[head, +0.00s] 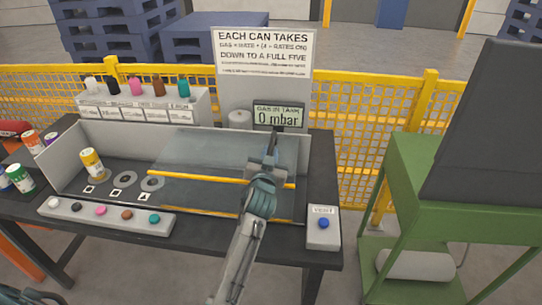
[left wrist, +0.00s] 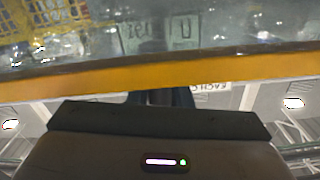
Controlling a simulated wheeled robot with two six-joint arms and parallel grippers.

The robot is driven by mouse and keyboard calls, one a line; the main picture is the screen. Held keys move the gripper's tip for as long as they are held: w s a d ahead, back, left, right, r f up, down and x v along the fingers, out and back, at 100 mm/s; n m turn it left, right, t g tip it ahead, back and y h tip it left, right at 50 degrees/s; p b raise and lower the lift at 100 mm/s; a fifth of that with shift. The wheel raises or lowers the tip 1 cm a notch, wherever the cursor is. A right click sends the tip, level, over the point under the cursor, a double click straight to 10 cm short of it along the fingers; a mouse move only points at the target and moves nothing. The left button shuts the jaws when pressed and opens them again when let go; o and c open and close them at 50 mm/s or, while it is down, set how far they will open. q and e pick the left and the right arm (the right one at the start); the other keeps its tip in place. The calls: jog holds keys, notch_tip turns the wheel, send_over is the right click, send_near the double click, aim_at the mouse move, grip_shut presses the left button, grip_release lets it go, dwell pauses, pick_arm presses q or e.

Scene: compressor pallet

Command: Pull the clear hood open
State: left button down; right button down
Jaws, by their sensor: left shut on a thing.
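The clear hood (head: 222,152) is a see-through panel over the middle and right of the grey tray on the bench. A yellow bar (head: 205,176) runs across it, and a second yellow strip lies along the tray's front. My left gripper (head: 272,172) is at the right part of the yellow bar, shut on it. In the left wrist view the yellow bar (left wrist: 75,75) crosses the picture, with the dark fingers (left wrist: 160,97) against it and the clear panel beyond. The fingertips are partly hidden. My right gripper is not in view.
A yellow can (head: 92,161) stands in the uncovered left of the tray. A button strip (head: 105,216) lies in front, and a vent box (head: 323,229) with a blue button at right. The display (head: 278,116) reads 0 mbar. A green stand (head: 425,180) is at right.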

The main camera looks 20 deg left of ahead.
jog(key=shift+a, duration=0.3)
pick_arm(q)
jog(key=c, duration=1.5)
grip_release()
jog(key=shift+c, duration=0.2)
jog(key=shift+o, duration=0.9)
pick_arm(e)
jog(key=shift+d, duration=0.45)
